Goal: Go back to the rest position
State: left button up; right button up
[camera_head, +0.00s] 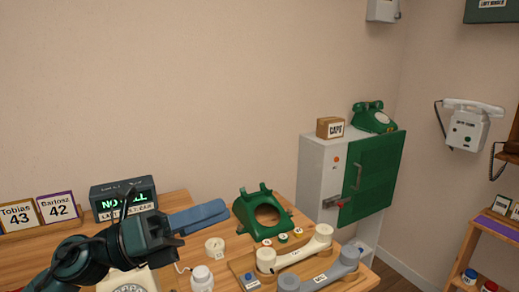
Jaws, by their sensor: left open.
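My left gripper (168,240) is in the lower left of the head view, on a dark arm that comes in from the left. It is open with nothing seen between its fingers. It is above the table (178,277), over a white dial phone (130,286) that it partly hides. My right gripper is not in view.
A display box (122,190) and two name cards (58,207) stand behind the gripper. A green phone housing (244,212), a white handset (295,254) and a grey handset (320,275) are to the right. A white cabinet (315,177) with a green door stands beyond.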

pick_arm(q)
jog(key=w+a+f+n+t+y, duration=0.1)
jog(key=w+a+n+t+y, duration=0.2)
jog(key=n+t, duration=0.55)
jog(key=w+a+f+n+t+y, duration=0.1)
jog(key=a+f+n+t+y, duration=0.15)
jog(key=n+t+y, duration=0.65)
jog(key=s+a+f+n+g+y, duration=0.1)
jog(key=a+f+n+g+y, duration=0.3)
jog(key=f+n, duration=0.35)
jog(key=s+a+f+n+g+y, duration=0.1)
jog(key=a+f+n+g+y, duration=0.3)
jog(key=f+n, duration=0.4)
jog(key=s+f+n+g, duration=0.4)
jog(key=s+f+g, duration=0.2)
jog(key=s+f, duration=0.3)
jog(key=s+f+n+g, duration=0.3)
jog(key=s+f+g, duration=0.35)
jog(key=s, duration=0.45)
jog(key=w+d+f+m+t+h+p, duration=0.1)
jog(key=w+d+f+t+h+p, duration=0.2)
jog(key=w+d+t, duration=0.2)
jog(key=shift+d+f+t, duration=0.35)
jog(key=shift+d+t, duration=0.65)
jog(key=shift+t, duration=0.2)
